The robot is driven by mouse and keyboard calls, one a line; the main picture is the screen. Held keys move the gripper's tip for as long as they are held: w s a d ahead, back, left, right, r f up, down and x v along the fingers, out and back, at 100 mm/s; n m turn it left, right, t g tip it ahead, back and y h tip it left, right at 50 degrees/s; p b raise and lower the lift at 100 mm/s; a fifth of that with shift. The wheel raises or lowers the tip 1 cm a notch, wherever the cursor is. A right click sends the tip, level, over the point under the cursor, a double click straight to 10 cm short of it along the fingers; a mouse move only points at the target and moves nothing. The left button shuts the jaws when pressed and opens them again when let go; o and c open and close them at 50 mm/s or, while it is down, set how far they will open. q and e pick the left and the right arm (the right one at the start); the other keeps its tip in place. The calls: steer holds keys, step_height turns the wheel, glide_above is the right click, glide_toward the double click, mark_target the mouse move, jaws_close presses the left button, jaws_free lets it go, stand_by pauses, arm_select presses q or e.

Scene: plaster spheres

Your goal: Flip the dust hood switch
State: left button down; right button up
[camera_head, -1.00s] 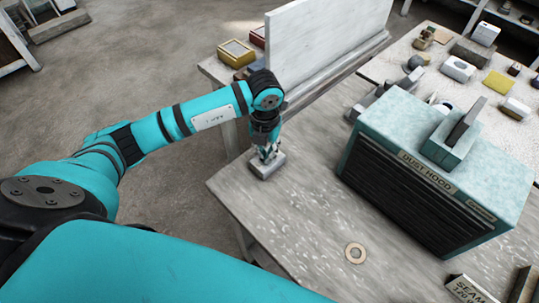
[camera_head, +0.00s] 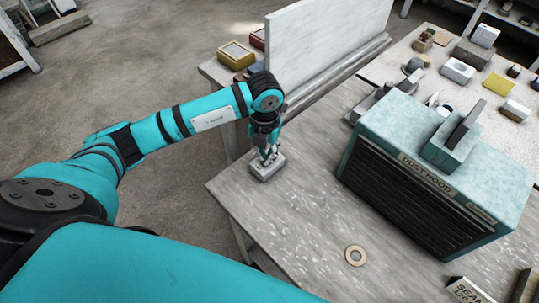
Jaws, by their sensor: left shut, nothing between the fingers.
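The dust hood (camera_head: 405,199) is a teal box with a dark slatted front and a "DUST HOOD" label, standing on the right of the workbench. On its top is a switch housing with a tilted dark grey lever (camera_head: 465,124). My left gripper (camera_head: 268,161) points down at the bench's left part, well left of the hood. It is shut and empty, at the top of a small pale grey block (camera_head: 266,171); I cannot tell whether it touches the block. My right gripper is not in view.
A pale upright board (camera_head: 325,45) stands behind my left gripper. A yellow box (camera_head: 236,56) is at the back left. The bench between gripper and hood is clear.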

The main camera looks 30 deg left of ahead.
arm_select(q)
steer(key=shift+r+p, duration=1.65)
steer(key=shift+r, duration=1.3)
steer(key=shift+s+f, duration=0.15)
